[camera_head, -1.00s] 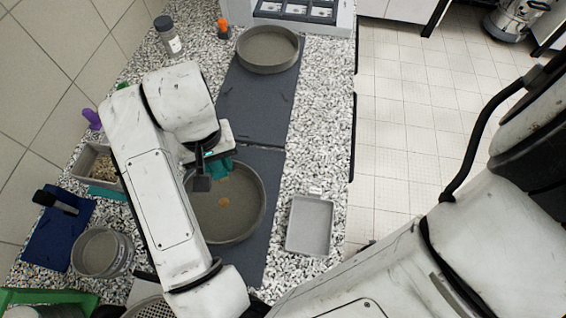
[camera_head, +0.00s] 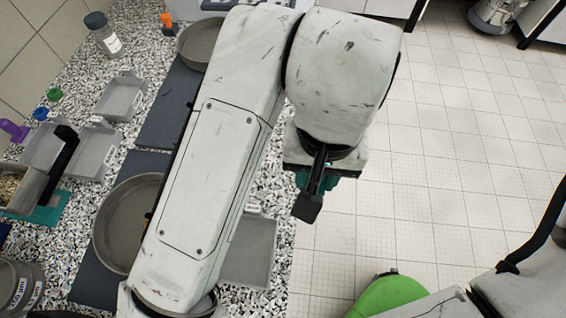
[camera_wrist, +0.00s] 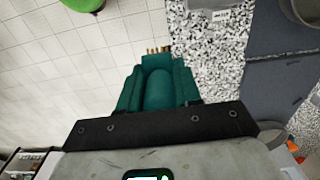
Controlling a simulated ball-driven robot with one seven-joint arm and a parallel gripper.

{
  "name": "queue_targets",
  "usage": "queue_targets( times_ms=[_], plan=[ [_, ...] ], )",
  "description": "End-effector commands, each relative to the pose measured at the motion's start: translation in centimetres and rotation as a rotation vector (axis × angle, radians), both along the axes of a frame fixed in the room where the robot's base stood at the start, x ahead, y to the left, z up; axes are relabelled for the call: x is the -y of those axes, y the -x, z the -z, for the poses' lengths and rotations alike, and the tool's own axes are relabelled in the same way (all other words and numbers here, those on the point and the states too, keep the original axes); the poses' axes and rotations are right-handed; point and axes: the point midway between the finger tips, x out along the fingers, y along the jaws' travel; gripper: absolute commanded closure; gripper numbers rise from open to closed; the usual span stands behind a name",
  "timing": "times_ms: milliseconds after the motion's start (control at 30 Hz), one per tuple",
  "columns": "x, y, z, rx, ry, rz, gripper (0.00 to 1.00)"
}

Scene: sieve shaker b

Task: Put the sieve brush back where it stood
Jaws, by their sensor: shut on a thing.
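My gripper (camera_wrist: 157,88) has teal fingers and is shut on the sieve brush. Only a short row of tan tips (camera_wrist: 158,50), which seem to be the brush's bristles, shows past the fingers in the wrist view; the rest of it is hidden. In the head view my gripper (camera_head: 318,182) is mostly covered by my own wrist and appears over the floor, just right of the bench edge. The brush cannot be made out there. No spot marked for the brush can be told.
The speckled bench (camera_head: 270,190) holds a large round sieve pan (camera_head: 112,240), a grey rectangular tray (camera_head: 250,262), a second pan (camera_head: 196,48), small grey trays (camera_head: 122,96) and a lidded jar (camera_head: 104,38). A green round object (camera_head: 390,298) stands on the open tiled floor (camera_head: 450,150).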

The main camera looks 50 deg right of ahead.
Motion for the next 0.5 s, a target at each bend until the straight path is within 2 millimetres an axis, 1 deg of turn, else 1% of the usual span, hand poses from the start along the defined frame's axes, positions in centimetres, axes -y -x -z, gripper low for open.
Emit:
queue_targets(
  times_ms=[67, 167, 467, 500],
  plan=[
    [0.0, -0.5, 0.3, -0.001, 0.001, -0.001, 0.97],
    [0.0, -2.2, 1.0, -0.004, 0.002, -0.003, 0.97],
    [0.1, -8.9, 4.0, -0.004, 0.003, -0.002, 0.97],
    [0.1, -9.5, 5.0, -0.005, 0.005, -0.002, 0.97]
  ],
)
